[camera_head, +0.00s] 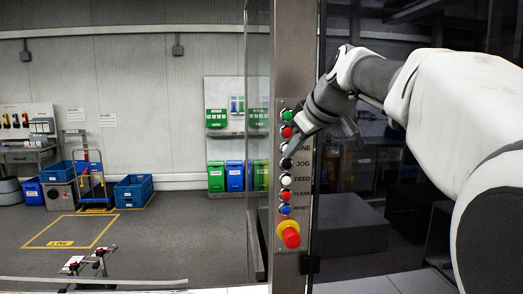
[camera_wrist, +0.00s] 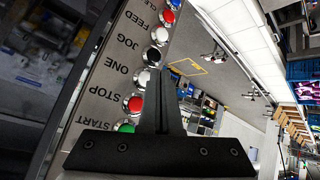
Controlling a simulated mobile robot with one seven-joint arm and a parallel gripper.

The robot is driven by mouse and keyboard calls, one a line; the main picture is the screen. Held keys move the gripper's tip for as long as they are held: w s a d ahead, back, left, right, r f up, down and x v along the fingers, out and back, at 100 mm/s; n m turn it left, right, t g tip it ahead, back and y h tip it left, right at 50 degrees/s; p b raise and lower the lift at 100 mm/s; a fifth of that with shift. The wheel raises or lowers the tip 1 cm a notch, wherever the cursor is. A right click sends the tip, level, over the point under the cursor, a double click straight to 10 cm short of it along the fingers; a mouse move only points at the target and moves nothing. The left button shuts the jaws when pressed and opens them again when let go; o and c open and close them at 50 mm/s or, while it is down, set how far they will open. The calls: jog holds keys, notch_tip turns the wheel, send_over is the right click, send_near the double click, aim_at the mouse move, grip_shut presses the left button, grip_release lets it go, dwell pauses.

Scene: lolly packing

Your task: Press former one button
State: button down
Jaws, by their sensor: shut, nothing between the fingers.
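The former's control panel (camera_head: 279,190) is a grey upright strip of labelled buttons. The button marked ONE is white; it shows in the wrist view (camera_wrist: 140,79), just left of the fingertips, and is partly hidden behind them. In the head view my gripper mostly hides it. My gripper (camera_head: 292,148) is shut and empty, its tip at the panel around the ONE and JOG rows. In the wrist view the closed fingers (camera_wrist: 168,76) point up across the panel's edge. I cannot tell whether the tip touches the button.
Close neighbours are the red STOP button (camera_wrist: 135,104) and the black JOG button (camera_wrist: 152,56). A green START button (camera_head: 288,115) sits at the top, and a red emergency knob (camera_head: 291,238) on a yellow base at the bottom. Open floor (camera_head: 160,215) lies left of the panel.

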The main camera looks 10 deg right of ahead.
jog(key=shift+w, duration=0.1)
dwell(0.5)
jog(key=shift+w, duration=0.35)
